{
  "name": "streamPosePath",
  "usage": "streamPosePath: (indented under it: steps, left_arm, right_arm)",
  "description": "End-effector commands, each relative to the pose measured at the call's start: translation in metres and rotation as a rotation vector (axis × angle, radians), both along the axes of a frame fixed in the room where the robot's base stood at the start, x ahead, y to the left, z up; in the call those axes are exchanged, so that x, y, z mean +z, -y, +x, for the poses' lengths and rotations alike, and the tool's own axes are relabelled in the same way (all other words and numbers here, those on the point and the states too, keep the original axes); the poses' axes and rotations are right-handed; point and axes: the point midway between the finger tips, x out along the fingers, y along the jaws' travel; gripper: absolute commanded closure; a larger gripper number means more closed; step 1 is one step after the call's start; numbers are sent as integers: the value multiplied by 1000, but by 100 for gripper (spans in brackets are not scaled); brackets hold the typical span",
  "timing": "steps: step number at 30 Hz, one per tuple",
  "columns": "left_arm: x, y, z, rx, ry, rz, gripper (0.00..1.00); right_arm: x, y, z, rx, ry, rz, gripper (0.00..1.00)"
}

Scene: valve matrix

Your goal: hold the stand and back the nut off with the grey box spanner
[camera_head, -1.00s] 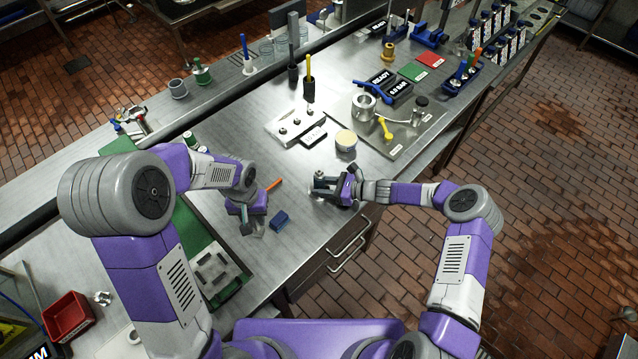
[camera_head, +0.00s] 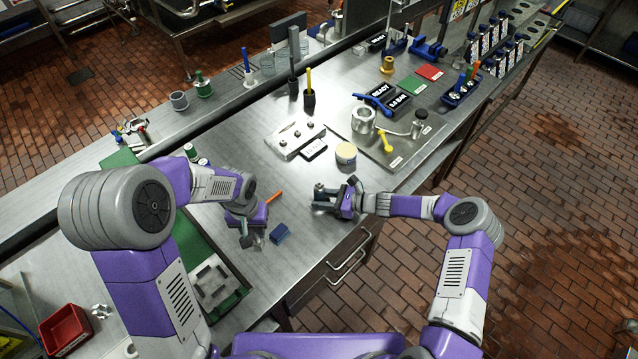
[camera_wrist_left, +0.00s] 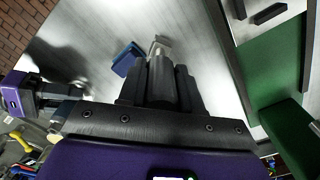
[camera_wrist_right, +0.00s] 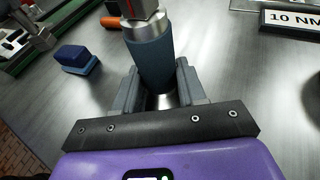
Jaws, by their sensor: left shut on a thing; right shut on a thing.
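My left gripper (camera_head: 246,229) is low over the bench at centre left. In the left wrist view it is shut on a dark grey cylinder (camera_wrist_left: 161,78) with a silver tip. My right gripper (camera_head: 325,196) is to its right, near the bench's front edge. In the right wrist view it is shut on a blue-grey cylinder (camera_wrist_right: 150,58) with a silver collar and a grey top bearing a red mark. The two held things are apart. I cannot tell for sure which is the stand and which the spanner; the nut is not clearly visible.
A blue block (camera_head: 279,234) and an orange-handled item (camera_head: 274,198) lie between the grippers. A white plate with studs (camera_head: 295,138), a cream-lidded tub (camera_head: 346,152) and a grey board (camera_head: 400,150) stand farther back. A green mat (camera_head: 196,240) is at left.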

Motion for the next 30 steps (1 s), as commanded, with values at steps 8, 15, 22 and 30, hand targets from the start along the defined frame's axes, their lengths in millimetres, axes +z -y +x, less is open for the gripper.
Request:
streamPosePath:
  steps: [8,15,22,30]
  left_arm:
    - [0,0,0,0,1,0,100]
    - [13,17,20,-46,5,-1,100]
    - [42,53,76,-186,5,-2,100]
    - [82,106,128,-359,3,-2,100]
  right_arm:
    - [-4,1,-2,0,-4,-6,77]
    - [-4,1,-2,1,-5,-7,77]
    - [-4,1,-2,1,-5,-7,77]
    - [-4,1,-2,1,-5,-7,77]
